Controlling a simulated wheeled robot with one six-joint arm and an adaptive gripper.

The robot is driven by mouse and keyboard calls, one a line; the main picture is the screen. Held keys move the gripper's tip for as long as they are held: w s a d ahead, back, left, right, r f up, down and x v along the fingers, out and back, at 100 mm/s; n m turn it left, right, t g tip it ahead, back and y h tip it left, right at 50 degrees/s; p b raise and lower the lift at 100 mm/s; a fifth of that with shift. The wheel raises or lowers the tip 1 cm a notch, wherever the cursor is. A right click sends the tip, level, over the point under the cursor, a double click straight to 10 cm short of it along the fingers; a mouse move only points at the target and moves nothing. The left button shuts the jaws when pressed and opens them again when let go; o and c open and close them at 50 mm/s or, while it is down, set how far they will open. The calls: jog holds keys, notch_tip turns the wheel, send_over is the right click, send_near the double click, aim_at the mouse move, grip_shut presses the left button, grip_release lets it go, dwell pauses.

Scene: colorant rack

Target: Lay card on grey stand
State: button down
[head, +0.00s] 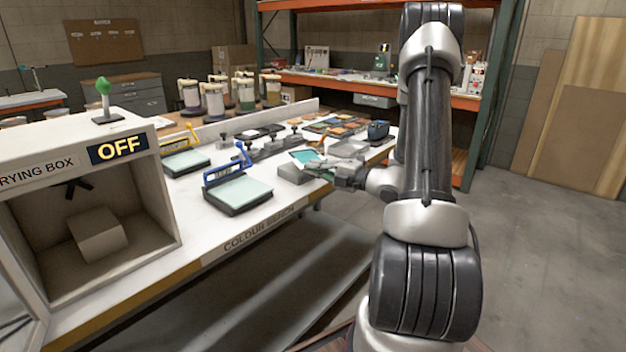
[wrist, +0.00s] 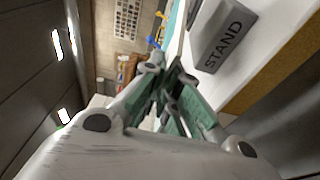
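The teal card (head: 305,156) is at the grey stand in the head view. In the wrist view the card (wrist: 173,30) is seen nearly edge-on, as a thin strip running out from the fingertips. The grey stand (head: 294,174) is a low block on the bench; its lettered face reads STAND in the wrist view (wrist: 222,38). My gripper (head: 334,172) is just right of the stand, and its fingertips (wrist: 165,72) close together on the card's near end.
A blue-handled press (head: 238,192) stands to the left on the white bench (head: 190,230). The drying box (head: 95,205) reads OFF. Open floor lies right of the bench.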

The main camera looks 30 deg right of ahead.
jog(key=shift+f, duration=2.3)
jog(key=c, duration=1.6)
grip_release()
jog(key=shift+f, duration=0.1)
jog(key=shift+c, duration=0.2)
